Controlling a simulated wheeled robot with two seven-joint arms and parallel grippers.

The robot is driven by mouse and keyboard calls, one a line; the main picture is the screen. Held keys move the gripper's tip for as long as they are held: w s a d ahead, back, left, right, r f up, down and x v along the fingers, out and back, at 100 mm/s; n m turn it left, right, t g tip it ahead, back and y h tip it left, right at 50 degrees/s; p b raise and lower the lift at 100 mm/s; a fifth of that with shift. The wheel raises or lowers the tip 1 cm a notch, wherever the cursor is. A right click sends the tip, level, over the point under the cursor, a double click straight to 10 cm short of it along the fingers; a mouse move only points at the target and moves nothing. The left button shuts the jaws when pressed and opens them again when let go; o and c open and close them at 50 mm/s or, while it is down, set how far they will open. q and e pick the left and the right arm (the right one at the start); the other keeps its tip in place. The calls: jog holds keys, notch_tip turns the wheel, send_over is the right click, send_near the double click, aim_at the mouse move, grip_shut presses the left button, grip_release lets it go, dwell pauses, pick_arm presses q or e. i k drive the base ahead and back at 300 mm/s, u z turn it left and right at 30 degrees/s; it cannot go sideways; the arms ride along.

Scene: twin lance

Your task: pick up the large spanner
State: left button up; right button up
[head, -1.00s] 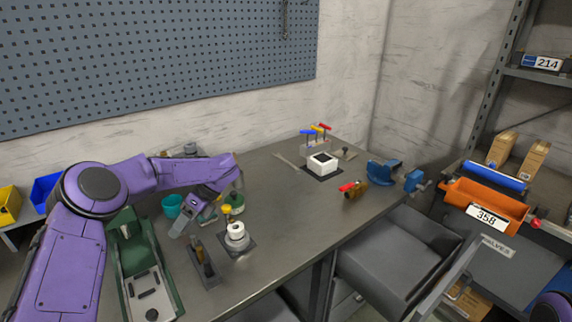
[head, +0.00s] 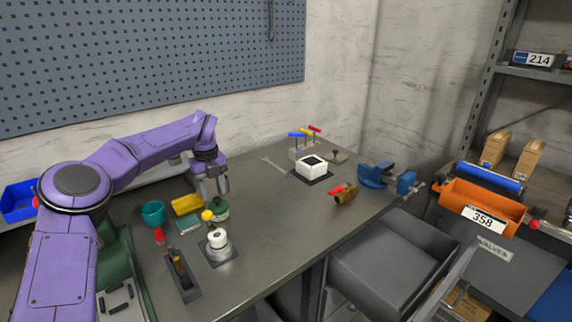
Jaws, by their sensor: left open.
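The large spanner (head: 275,167) is a grey metal spanner lying flat on the workbench (head: 290,225), towards its back edge and left of the white block. My left gripper (head: 213,192) points down above the bench, left of the spanner and clearly apart from it. Its jaws are open; I see nothing held in them. The green can stands close by its fingertips in the picture. My right gripper is not in view.
A white block (head: 311,168) on a dark pad and upright coloured-handle tools (head: 304,137) stand right of the spanner. A green can (head: 221,211), yellow box (head: 187,204) and teal cup (head: 153,213) sit near my left gripper. A blue vise (head: 376,175) is farther right.

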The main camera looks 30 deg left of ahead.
aim_at(266, 158)
jog(key=u, duration=0.05)
jog(key=i, duration=1.4)
